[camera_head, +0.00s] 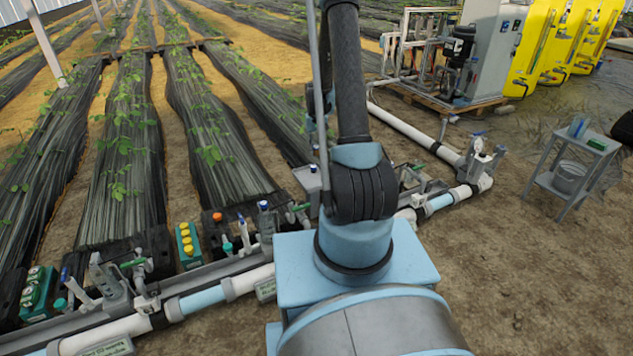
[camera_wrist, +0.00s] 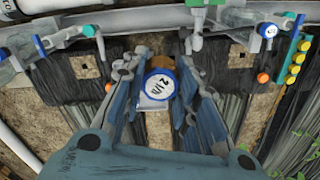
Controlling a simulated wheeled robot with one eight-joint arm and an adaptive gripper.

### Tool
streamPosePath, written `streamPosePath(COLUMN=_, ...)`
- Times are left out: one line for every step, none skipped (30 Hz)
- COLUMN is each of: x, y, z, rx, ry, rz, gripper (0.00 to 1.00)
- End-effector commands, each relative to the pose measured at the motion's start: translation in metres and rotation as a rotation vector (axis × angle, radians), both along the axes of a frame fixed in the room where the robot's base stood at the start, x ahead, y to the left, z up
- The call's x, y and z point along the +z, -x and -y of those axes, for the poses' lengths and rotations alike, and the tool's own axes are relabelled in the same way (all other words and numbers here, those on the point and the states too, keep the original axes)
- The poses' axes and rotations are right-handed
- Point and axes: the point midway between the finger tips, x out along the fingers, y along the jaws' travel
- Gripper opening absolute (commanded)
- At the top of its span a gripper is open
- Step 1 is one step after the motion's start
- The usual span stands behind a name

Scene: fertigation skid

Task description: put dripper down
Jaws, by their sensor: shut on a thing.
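The dripper (camera_wrist: 160,84), a round white face with a blue rim and dark markings, sits between the fingers of my gripper (camera_wrist: 156,74) in the wrist view. The fingers are closed in on it from both sides. A small whitish plate (camera_wrist: 153,104) shows just below the disc; I cannot tell whether it is part of the dripper. Dark mulch film and bare soil lie beneath; whether the dripper touches them is unclear. In the head view my arm hides the gripper and the dripper.
A grey rail with pipe and valves (camera_head: 225,287) runs along the row ends. A green block with yellow caps (camera_head: 187,242) and a green tray (camera_head: 37,292) stand beside it. An orange cap (camera_wrist: 263,78) lies right of my gripper. A small metal table (camera_head: 575,155) stands far right.

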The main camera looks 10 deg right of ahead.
Motion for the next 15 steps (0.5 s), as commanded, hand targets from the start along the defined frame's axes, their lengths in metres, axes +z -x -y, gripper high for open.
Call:
streamPosePath(x=0.000, y=0.000, z=0.001, rx=-0.001, ry=0.000, rz=0.000, gripper=0.00)
streamPosePath(x=0.000, y=0.000, z=0.001, rx=-0.001, ry=0.000, rz=0.000, gripper=0.00)
streamPosePath(x=0.000, y=0.000, z=0.001, rx=-0.002, ry=0.000, rz=0.000, gripper=0.00)
streamPosePath(x=0.000, y=0.000, z=0.001, rx=-0.002, ry=0.000, rz=0.000, gripper=0.00)
streamPosePath(x=0.000, y=0.000, z=0.001, rx=-0.002, ry=0.000, rz=0.000, gripper=0.00)
streamPosePath(x=0.000, y=0.000, z=0.001, rx=-0.001, ry=0.000, rz=0.000, gripper=0.00)
streamPosePath(x=0.000, y=0.000, z=0.001, rx=-0.001, ry=0.000, rz=0.000, gripper=0.00)
streamPosePath(x=0.000, y=0.000, z=0.000, rx=-0.001, ry=0.000, rz=0.000, gripper=0.00)
streamPosePath(x=0.000, y=0.000, z=0.000, rx=-0.004, ry=0.000, rz=0.000, gripper=0.00)
streamPosePath(x=-0.001, y=-0.001, z=-0.001, rx=-0.010, ry=0.000, rz=0.000, gripper=0.00)
streamPosePath(x=-0.001, y=-0.002, z=-0.001, rx=-0.019, ry=0.000, rz=0.000, gripper=0.00)
streamPosePath(x=-0.003, y=-0.004, z=-0.002, rx=-0.038, ry=0.000, rz=0.000, gripper=0.00)
streamPosePath(x=-0.004, y=-0.005, z=-0.003, rx=-0.059, ry=0.000, rz=0.000, gripper=0.00)
streamPosePath(x=-0.006, y=-0.008, z=-0.003, rx=-0.086, ry=0.000, rz=0.000, gripper=0.00)
streamPosePath(x=-0.009, y=-0.011, z=-0.004, rx=-0.128, ry=0.000, rz=0.000, gripper=0.00)
